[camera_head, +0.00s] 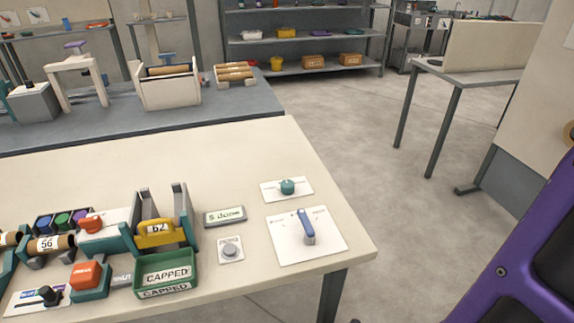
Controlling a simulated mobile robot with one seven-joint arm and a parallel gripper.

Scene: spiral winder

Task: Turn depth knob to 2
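Several controls sit on the near table (270,150). A teal round knob (287,187) stands on a small white plate towards the back right. A blue lever (307,227) stands on a larger white panel (330,240). The labels are too small to read, so I cannot tell which one is the depth knob or its setting. My gripper is not in view.
A green bin marked CAPPED (166,273) and a yellow piece marked 62 (158,233) in a cradle stand left of the controls. An orange block (87,275) is at the front left. The table's right edge is clear. Open floor (350,120) lies beyond.

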